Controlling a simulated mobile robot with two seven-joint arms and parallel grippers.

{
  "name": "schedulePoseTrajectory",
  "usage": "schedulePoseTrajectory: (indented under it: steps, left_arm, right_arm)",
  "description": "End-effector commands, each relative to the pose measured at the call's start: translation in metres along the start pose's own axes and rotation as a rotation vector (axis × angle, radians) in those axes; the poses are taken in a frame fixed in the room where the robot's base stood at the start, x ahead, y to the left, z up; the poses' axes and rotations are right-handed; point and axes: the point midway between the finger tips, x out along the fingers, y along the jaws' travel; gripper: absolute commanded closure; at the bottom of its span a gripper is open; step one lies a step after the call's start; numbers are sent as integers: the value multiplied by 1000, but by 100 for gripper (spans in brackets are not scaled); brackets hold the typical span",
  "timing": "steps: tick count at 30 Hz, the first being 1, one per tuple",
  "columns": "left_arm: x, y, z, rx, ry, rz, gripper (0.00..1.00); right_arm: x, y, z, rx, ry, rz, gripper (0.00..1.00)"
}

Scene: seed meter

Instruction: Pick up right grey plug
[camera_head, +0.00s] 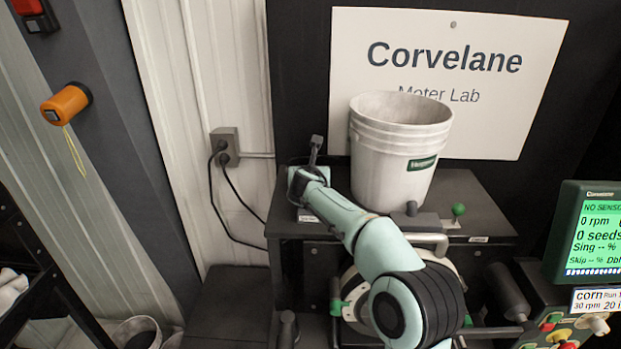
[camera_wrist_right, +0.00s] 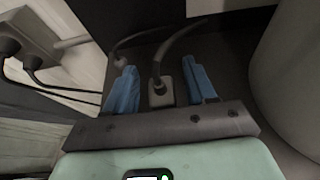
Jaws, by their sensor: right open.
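A grey plug (camera_wrist_right: 160,93) with a grey cable rising from it stands on the dark bench top in the right wrist view. My right gripper (camera_wrist_right: 161,85) is open, its two blue fingers on either side of the plug with gaps showing. In the head view my right arm reaches up and left past the white bucket, and the right gripper (camera_head: 304,183) is over the bench's left end. A second grey cable end (camera_wrist_right: 120,61) lies beyond the left finger; whether it ends in a plug is unclear. My left gripper is not in view.
The white bucket (camera_head: 395,165) stands on the bench just right of my right gripper. A wall outlet (camera_head: 226,146) with black plugs and hanging cords is at left. A green-topped knob (camera_head: 458,211) and a monitor (camera_head: 590,240) are at right.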

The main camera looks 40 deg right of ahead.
Motion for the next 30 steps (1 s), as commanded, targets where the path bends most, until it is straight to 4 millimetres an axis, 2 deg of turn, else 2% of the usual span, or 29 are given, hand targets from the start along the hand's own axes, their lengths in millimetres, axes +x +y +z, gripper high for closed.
schedulePoseTrajectory:
  steps: [2,7,8,16,19,23,27,30]
  left_arm:
    - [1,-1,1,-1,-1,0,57]
    - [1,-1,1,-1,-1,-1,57]
    - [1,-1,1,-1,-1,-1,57]
    - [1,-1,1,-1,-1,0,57]
    - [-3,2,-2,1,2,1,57]
    - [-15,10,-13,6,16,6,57]
    - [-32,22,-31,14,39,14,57]
    - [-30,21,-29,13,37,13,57]
  right_arm:
    - [0,0,-1,0,1,-1,45]
    - [0,0,-1,0,1,-1,97]
    - [0,0,-1,0,1,-1,100]
    - [0,0,-1,0,1,-1,100]
    - [-2,0,5,1,0,-1,100]
    - [-11,0,27,6,-4,0,100]
    - [-22,1,58,8,-8,1,100]
    - [-29,0,71,6,-6,-1,100]
